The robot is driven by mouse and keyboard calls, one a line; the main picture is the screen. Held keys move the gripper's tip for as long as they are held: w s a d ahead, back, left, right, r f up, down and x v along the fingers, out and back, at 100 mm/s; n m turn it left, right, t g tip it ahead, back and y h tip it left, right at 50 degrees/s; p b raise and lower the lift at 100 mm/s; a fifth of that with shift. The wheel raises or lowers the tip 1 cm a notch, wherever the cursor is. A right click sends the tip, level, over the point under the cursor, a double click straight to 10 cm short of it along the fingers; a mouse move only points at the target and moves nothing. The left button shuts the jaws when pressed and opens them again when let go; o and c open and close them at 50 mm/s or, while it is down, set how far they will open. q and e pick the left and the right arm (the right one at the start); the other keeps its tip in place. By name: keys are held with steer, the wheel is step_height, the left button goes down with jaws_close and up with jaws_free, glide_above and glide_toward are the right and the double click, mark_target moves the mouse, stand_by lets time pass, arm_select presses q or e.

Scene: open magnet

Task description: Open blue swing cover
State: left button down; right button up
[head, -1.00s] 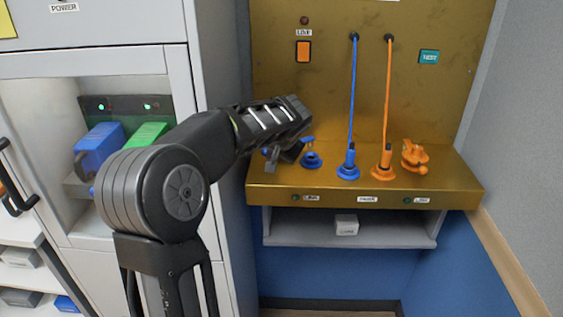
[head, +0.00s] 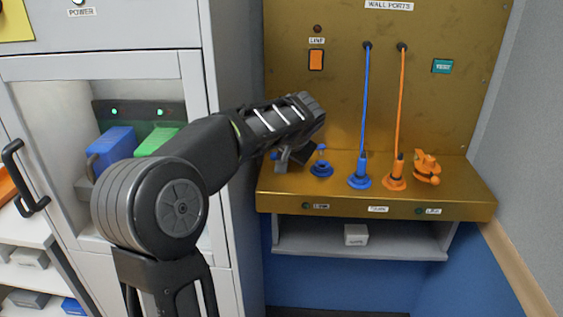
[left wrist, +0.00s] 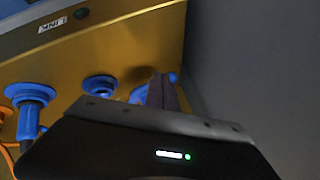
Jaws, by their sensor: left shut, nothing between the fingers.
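The blue port (head: 321,170) sits on the brass ledge with a small blue part standing above it. My left gripper (head: 282,164) is just left of this port at the ledge's left end, fingers shut and empty. A bit of blue (head: 273,155) shows beside the fingers, probably the blue swing cover, mostly hidden by the gripper. In the left wrist view, the shut fingers (left wrist: 163,91) overlap blue parts (left wrist: 140,94); I cannot tell whether they touch. The round blue port (left wrist: 100,84) lies left of them, apart. My right gripper is not in view.
A blue plug (head: 359,176) and an orange plug (head: 394,178) with cords stand right of the port. An orange cover (head: 427,168) is farther right. A grey cabinet (head: 232,60) stands close on the left. The brass ledge (head: 380,202) has a shelf below.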

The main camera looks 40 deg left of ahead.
arm_select(q)
steer(key=v, duration=0.4)
steer(key=shift+s+d+r, duration=0.1)
steer(key=shift+d+r, duration=0.05)
steer(key=shift+r, duration=0.05)
steer(key=shift+f, duration=0.1)
